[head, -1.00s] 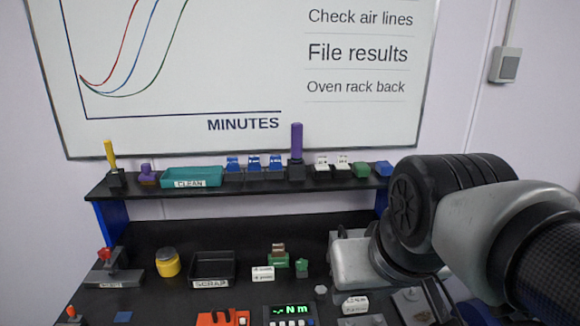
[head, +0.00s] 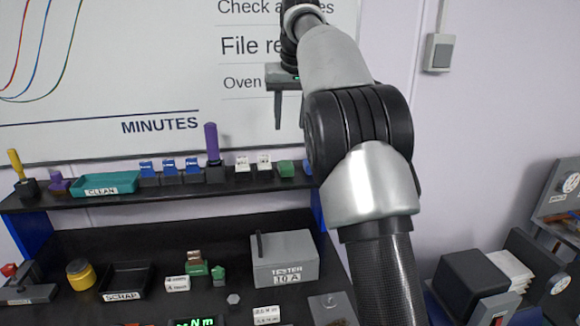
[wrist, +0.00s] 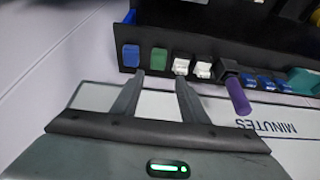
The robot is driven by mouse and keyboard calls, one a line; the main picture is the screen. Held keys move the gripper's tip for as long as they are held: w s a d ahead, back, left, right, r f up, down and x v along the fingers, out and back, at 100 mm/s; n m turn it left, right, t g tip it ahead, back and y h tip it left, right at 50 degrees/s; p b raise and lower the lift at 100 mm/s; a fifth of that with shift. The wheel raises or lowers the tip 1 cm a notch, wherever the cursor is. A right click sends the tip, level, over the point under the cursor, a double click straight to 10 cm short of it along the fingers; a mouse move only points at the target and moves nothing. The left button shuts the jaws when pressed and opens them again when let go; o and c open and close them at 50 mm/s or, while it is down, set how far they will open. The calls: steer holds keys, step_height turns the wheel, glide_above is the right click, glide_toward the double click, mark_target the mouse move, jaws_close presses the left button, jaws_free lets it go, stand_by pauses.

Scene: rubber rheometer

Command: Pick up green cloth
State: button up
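My gripper (head: 278,127) is raised in front of the whiteboard, above the shelf. In the wrist view my gripper (wrist: 160,80) is open, with nothing between its fingers. In the head view my arm hides the shelf's right end.
White blocks (head: 253,164) and a purple-handled tool (head: 211,140) stand left of the cloth. A teal CLEAN tray (head: 105,183) is further left. Below, the bench holds a grey tester box (head: 285,260), a SCRAP tray (head: 127,281) and green blocks (head: 196,268).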

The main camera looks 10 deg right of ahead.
steer(key=w+f, duration=0.1)
steer(key=b, duration=0.2)
glide_above(286, 165)
steer(key=s, duration=0.3)
steer(key=f, duration=1)
steer(key=shift+w+f, duration=0.15)
steer(key=shift+w, duration=0.1)
steer(key=shift+p+x, duration=0.35)
steer(key=shift+x, duration=2.5)
steer(key=shift+w, duration=0.1)
steer(key=c, duration=0.7)
